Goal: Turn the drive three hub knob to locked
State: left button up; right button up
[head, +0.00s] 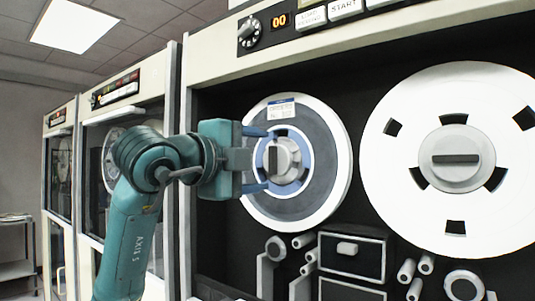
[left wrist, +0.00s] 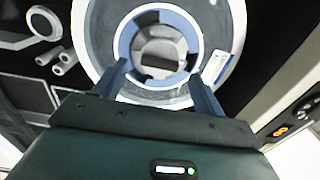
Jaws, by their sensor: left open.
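The nearest tape drive (head: 217,65) carries a left reel (head: 330,150) with a grey hub knob (head: 290,160). A dark grip bar on this knob looks upright in the head view. The knob also shows in the left wrist view (left wrist: 158,45), its dark bar lying across the picture. My left gripper (head: 266,160) is open in front of the reel, its blue fingers above and below the knob. In the left wrist view the fingertips (left wrist: 159,72) lie either side of the knob; I cannot tell whether they touch it. My right gripper is not in view.
A larger white reel (head: 400,180) with its own hub knob, bar level, is at the right. Rollers and guide posts (head: 418,268) jut out below the reels. A control panel (head: 295,22) runs above. Other drives (head: 60,165) stand further left.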

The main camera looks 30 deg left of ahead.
aim_at(270, 161)
pick_arm(q)
jog(key=shift+w+d+p, duration=0.15)
jog(key=shift+w+p, duration=0.15)
jog(key=shift+w, duration=1.45)
jog(key=c, duration=0.9)
